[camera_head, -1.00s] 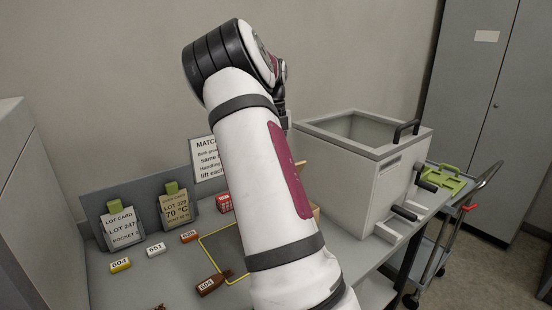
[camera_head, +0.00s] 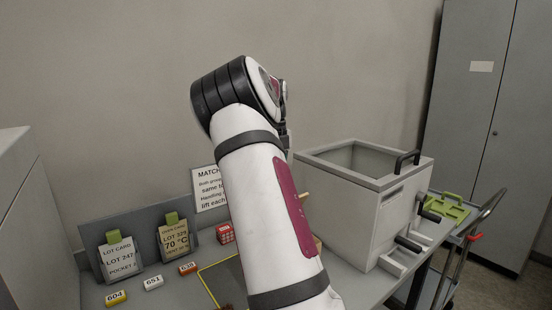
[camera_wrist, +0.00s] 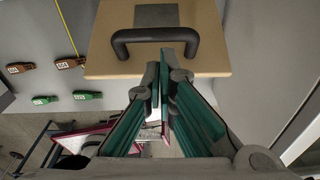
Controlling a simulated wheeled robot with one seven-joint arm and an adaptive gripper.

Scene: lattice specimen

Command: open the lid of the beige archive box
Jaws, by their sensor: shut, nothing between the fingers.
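The beige archive box shows in the wrist view as a flat beige lid (camera_wrist: 205,58) with a dark arched handle (camera_wrist: 155,36) and a grey patch behind it. In the head view my arm hides most of the box; only a small beige edge (camera_head: 305,195) shows to the arm's right. I cannot tell whether the lid is raised. My gripper (camera_wrist: 165,68) is shut and empty, its fingertips close to the handle and over the lid's near edge. I cannot tell whether they touch. In the head view my gripper is hidden behind my arm.
A grey open-topped tank (camera_head: 370,200) with dark handles stands right of the box. A cart (camera_head: 455,225) with a green item is beyond it. Lot cards (camera_head: 120,257) and small numbered tags (camera_head: 153,283) are at the left. A yellow line marks the bench (camera_wrist: 68,28).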

